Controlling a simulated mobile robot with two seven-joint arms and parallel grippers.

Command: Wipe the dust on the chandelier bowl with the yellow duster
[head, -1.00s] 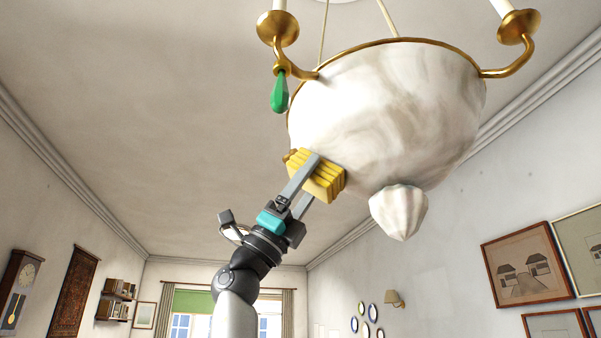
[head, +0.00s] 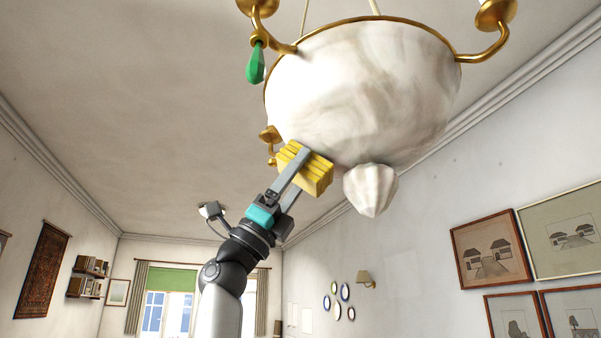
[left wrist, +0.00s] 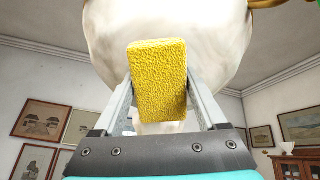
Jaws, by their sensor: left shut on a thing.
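The chandelier bowl (head: 365,85) is a white marbled bowl with a gold rim, hanging at the top of the head view. Grey-brown smudges show on its side, and a ribbed white finial (head: 371,190) hangs under it. My left gripper (head: 297,172) is shut on the yellow duster (head: 316,174), a block with a ridged side. The duster is at the bowl's lower left side; I cannot tell whether it touches. In the left wrist view the duster (left wrist: 158,80) sits between the fingers, with the bowl (left wrist: 215,40) behind it. My right gripper is not in view.
Gold arms with candle cups (head: 494,14) stick out around the bowl. A green drop pendant (head: 255,63) hangs at its left. Framed pictures (head: 491,251) hang on the right wall.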

